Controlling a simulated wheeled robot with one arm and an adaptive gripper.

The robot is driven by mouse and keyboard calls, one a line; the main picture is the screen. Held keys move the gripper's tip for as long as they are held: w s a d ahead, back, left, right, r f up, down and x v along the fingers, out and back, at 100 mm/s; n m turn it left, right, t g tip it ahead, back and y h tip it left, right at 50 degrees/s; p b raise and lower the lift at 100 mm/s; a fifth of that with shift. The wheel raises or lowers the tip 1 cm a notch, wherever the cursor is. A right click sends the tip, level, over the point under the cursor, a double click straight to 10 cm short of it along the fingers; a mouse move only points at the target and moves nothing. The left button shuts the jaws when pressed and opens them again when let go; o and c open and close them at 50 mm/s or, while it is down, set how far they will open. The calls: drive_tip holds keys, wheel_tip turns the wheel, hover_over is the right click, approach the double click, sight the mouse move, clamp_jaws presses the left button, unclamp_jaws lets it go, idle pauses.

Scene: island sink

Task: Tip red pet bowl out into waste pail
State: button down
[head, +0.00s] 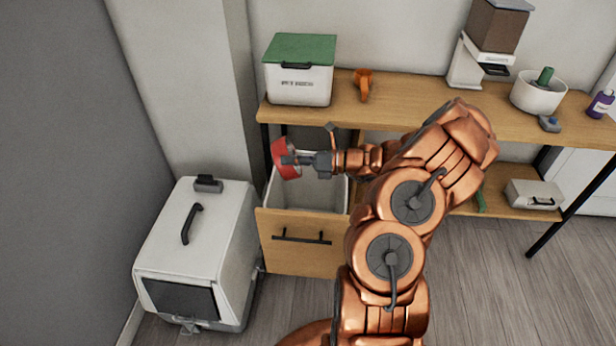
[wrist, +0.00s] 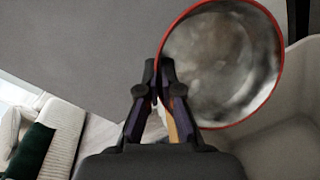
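The red pet bowl (head: 281,152) has a red outside and a metal inside. It is tipped on its side in the air above the pull-out waste pail (head: 311,192). My gripper (head: 293,160) reaches in from the right and is shut on the bowl's rim. In the wrist view the bowl (wrist: 222,65) shows its shiny, blotchy inside, with no clear loose contents. The gripper fingertips (wrist: 158,75) meet at its left rim. The pail's pale inner wall (wrist: 300,100) shows at right in the wrist view. The pail's floor is partly hidden by my arm and the bowl.
A white bin with a green lid (head: 300,75) and an orange scoop (head: 363,85) stand on the wooden bench (head: 410,100) behind. A white litter box (head: 200,245) stands left of the open wooden drawer front (head: 300,240). A feeder (head: 488,45) is farther right.

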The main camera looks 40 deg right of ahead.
drive_tip(key=shift+w+a+f+n+g+h+p, duration=0.2)
drive_tip(key=shift+a+g+h+p, duration=0.2)
drive_tip(key=shift+p, duration=0.4)
drive_tip(key=shift+w+a+f+n+g+h+p, duration=0.2)
drive_tip(key=shift+a+h+p, duration=0.25)
drive_tip(key=shift+p, duration=0.35)
drive_tip(key=shift+w+a+f+n+g+h+p, duration=0.1)
drive_tip(key=shift+w+a+g+h+p, duration=0.1)
drive_tip(key=shift+a+g+h+p, duration=0.45)
drive_tip(key=w+a+f+n+g+h+p, duration=0.1)
drive_tip(key=w+a+f+g+h+p, duration=0.3)
drive_tip(key=a+f+h+p, duration=0.4)
drive_tip(key=shift+w+a+n+g+p, duration=0.35)
drive_tip(key=shift+a+n+p, duration=0.1)
drive_tip(key=shift+p, duration=0.7)
drive_tip(key=shift+f, duration=0.1)
